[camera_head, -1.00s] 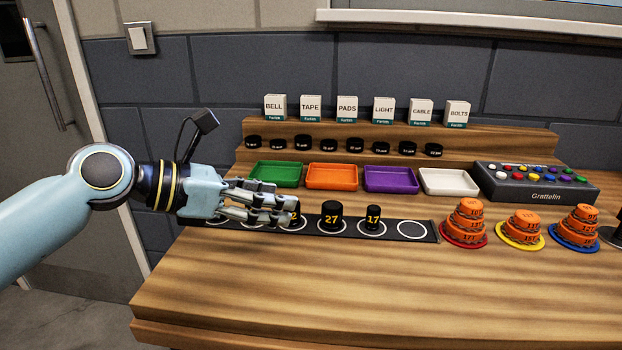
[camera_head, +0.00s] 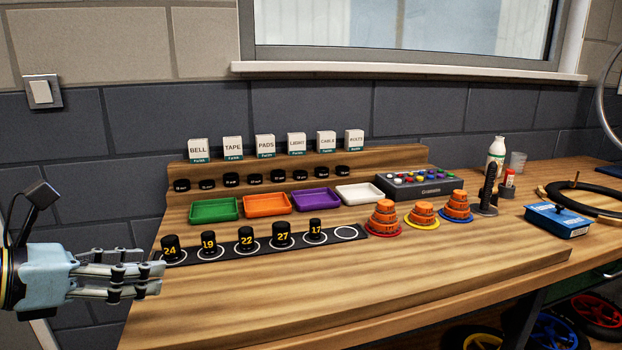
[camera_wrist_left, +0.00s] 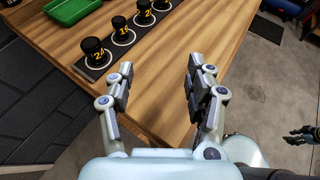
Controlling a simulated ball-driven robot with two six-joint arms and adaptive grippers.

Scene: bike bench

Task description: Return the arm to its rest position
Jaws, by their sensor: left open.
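My left gripper (camera_head: 150,278) is open and empty at the lower left of the head view, beside the bench's left end. In the left wrist view its two fingers (camera_wrist_left: 160,75) stand apart with bare wood and floor between them. The black numbered sockets 24 (camera_head: 170,246), 19 (camera_head: 208,244), 22 (camera_head: 246,239), 27 (camera_head: 282,234) and 17 (camera_head: 316,230) stand upright on a dark strip. The ring (camera_head: 346,233) at the strip's right end is empty. A gripper (camera_wrist_left: 304,135), seemingly my right one, shows small at the right edge of the wrist view.
Green (camera_head: 214,210), orange (camera_head: 267,204), purple (camera_head: 317,199) and white (camera_head: 360,193) trays stand behind the strip. Orange stacks (camera_head: 384,218) stand to its right, near a grey button box (camera_head: 421,185). The bench front (camera_head: 330,295) is clear.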

